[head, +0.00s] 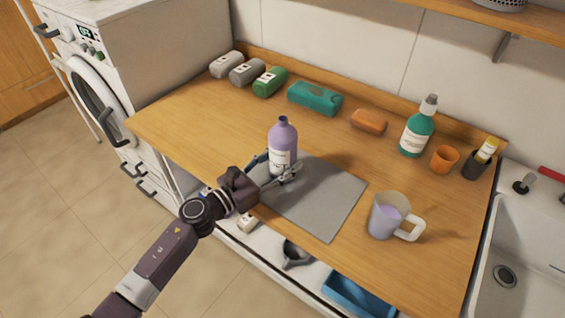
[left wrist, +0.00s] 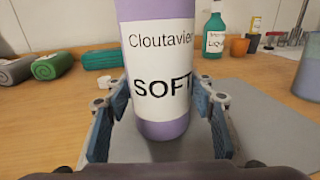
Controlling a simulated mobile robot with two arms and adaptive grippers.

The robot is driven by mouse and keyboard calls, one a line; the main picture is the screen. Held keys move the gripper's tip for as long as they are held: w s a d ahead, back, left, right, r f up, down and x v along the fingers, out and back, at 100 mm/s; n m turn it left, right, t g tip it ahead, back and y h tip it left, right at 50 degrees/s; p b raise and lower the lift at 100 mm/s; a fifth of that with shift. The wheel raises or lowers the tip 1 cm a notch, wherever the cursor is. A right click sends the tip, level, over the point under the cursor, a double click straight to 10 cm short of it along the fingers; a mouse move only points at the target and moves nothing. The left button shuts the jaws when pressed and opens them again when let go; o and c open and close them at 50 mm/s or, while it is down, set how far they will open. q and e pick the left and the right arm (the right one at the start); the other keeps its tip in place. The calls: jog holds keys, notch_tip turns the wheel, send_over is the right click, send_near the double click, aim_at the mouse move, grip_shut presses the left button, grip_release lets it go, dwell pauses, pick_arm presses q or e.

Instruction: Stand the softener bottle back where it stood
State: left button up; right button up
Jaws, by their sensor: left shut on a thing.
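The softener bottle (head: 283,137) is purple with a white label and has no cap on its neck. It is upright over the back left part of a grey mat (head: 325,205); I cannot tell whether its base touches the mat. My left gripper (head: 279,173) is shut on the bottle's lower part. In the left wrist view the bottle (left wrist: 160,128) stands between the two blue finger pads of the left gripper (left wrist: 160,112), its label facing the camera. My right gripper is in neither view.
A measuring jug (head: 383,217) with purple liquid stands right of the mat. The counter's left part is clear.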

pick_arm(q)
jog(key=o, duration=1.6)
jog(key=shift+f, duration=0.15)
jog(key=shift+r, duration=0.2)
jog(key=b+v, duration=0.1)
jog(key=v, duration=0.4)
jog(key=b+v, duration=0.2)
jog(key=v, duration=0.3)
jog(key=shift+s+a+f, duration=0.2)
jog(key=shift+s+a, duration=0.05)
jog(key=shift+s+a+r, duration=0.15)
jog(key=shift+s+a, duration=0.35)
